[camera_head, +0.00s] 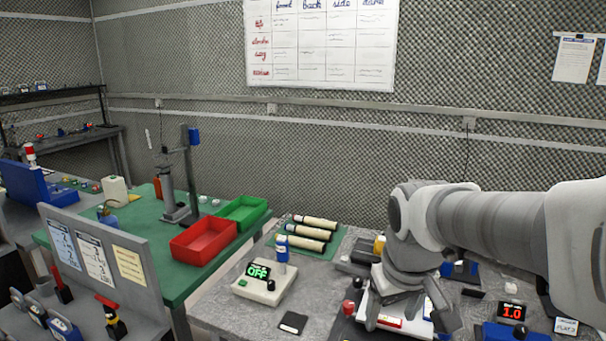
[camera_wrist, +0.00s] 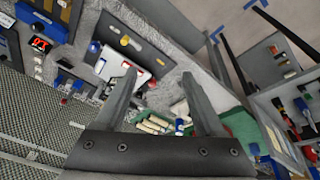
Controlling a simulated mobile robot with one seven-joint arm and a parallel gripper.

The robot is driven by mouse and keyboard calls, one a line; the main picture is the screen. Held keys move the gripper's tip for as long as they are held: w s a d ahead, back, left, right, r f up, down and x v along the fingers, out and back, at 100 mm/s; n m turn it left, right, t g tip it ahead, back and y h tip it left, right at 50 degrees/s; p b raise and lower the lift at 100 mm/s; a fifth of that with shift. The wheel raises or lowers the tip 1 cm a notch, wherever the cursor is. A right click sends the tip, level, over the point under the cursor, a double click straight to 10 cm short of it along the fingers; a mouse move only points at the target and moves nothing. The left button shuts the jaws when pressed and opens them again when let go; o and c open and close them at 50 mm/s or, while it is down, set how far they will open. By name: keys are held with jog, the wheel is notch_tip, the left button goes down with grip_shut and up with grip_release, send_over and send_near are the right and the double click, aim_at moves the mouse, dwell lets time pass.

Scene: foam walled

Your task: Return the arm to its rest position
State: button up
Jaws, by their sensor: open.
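My gripper (camera_head: 405,310) hangs over the right part of the grey bench in the head view, its two fingers pointing down and spread apart. In the wrist view my gripper (camera_wrist: 160,98) also shows open, with nothing between its fingers. My arm reaches in from the right edge of the head view. Below the gripper is a white tray (camera_wrist: 118,70) with small coloured items; in the head view my gripper and wrist hide part of it. Whether the fingers touch anything there I cannot tell.
A grey bench (camera_head: 215,312) holds a device with a green display (camera_head: 265,285), a dark pad (camera_head: 293,323) and several cream rolls on a green mat (camera_head: 333,243). A red bin (camera_head: 203,240) and a green bin (camera_head: 243,212) stand left. A device with red digits (camera_head: 512,312) is right.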

jog(key=s+r+m+t, duration=0.2)
jog(key=s, duration=0.9)
jog(key=shift+r, duration=0.15)
jog(key=shift+s+d, duration=0.1)
jog(key=shift+d, duration=0.05)
